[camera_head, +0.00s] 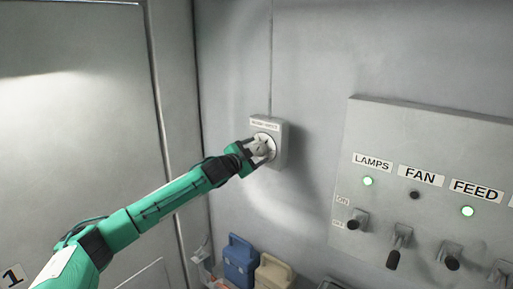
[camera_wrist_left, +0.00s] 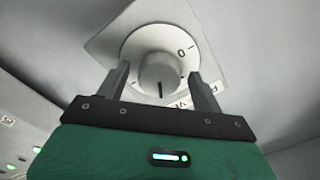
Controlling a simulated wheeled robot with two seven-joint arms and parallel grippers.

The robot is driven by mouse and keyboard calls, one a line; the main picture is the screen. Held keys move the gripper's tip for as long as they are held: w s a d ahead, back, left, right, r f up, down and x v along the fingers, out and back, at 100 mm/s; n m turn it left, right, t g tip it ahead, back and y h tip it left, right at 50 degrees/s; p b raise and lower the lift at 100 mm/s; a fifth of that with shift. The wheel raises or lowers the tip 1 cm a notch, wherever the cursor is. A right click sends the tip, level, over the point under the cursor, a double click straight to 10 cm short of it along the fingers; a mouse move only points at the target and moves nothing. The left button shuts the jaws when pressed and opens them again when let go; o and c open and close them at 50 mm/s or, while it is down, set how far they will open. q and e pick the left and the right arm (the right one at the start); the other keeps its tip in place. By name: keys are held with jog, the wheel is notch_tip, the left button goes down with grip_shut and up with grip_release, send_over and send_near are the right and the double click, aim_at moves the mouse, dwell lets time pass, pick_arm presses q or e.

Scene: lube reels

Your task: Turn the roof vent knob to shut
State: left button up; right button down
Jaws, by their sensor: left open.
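The roof vent knob is a round pale dial on a small grey box (camera_head: 283,135) on the wall, with a label above it in the head view. My left gripper (camera_head: 262,149) is at the knob, its fingers partly covering the dial. In the left wrist view, the white knob (camera_wrist_left: 159,72) sits between the two dark fingers of the left gripper (camera_wrist_left: 163,80), with visible gaps at both sides. The fingers are open. A dark pointer line on the knob faces the gripper's palm. The dial plate carries "0" and "I" marks at the upper right. My right gripper is not in view.
A switch panel (camera_head: 430,135) stands on the right wall, labelled LAMPS, FAN and FEED, with green lights lit at LAMPS and FEED. Blue (camera_head: 239,262) and beige (camera_head: 273,273) jugs stand low beneath the knob. The wall around the box is clear.

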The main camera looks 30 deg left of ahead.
pick_arm(q)
jog(key=shift+w, duration=0.35)
jog(key=shift+c, duration=0.2)
jog(key=c, duration=0.9)
jog(key=shift+c, duration=0.2)
